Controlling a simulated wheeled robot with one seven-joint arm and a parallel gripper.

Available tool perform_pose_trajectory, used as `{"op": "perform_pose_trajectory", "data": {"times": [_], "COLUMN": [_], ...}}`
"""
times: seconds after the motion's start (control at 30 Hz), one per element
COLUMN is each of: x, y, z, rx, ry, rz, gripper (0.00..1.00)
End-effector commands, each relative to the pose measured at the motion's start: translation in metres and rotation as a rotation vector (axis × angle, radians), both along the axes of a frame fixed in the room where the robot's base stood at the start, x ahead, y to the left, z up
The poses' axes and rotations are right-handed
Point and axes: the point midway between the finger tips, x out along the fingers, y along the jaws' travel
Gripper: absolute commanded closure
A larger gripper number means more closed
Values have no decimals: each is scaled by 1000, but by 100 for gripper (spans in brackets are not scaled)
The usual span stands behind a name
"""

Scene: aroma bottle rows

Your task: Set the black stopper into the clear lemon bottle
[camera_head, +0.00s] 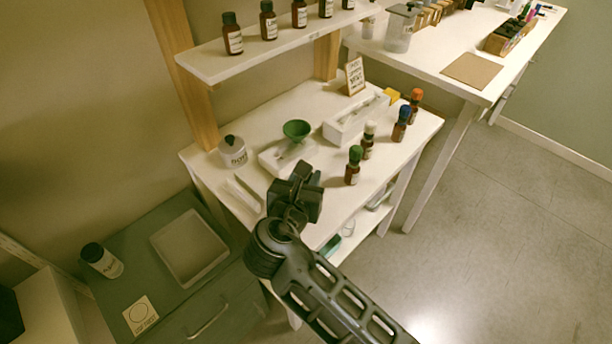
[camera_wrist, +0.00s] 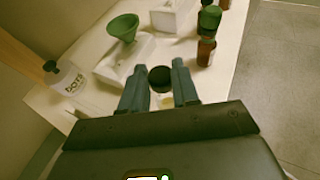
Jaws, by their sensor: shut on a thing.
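My gripper (camera_head: 305,180) is over the front part of the white table in the head view. In the wrist view my gripper (camera_wrist: 157,74) has its two fingers on either side of a round black stopper (camera_wrist: 160,79), and it is shut on it. Just below the stopper, between the fingers, a small pale, yellowish clear shape (camera_wrist: 166,102) shows; it may be the clear lemon bottle, but its label is hidden. I cannot tell whether the stopper touches it. In the head view, my gripper hides both.
A green funnel (camera_head: 296,130) stands on a white holder behind my gripper. Brown bottles with green (camera_head: 353,166), white (camera_head: 367,141), blue (camera_head: 401,123) and orange (camera_head: 414,106) caps line the right side.

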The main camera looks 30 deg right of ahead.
Motion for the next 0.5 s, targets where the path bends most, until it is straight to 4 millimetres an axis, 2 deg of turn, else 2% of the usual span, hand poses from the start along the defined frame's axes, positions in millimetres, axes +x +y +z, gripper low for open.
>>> {"op": "perform_pose_trajectory", "data": {"times": [0.5], "x": [0], "y": [0], "z": [-12], "rx": [-1], "ry": [1], "rz": [0], "gripper": [100]}}
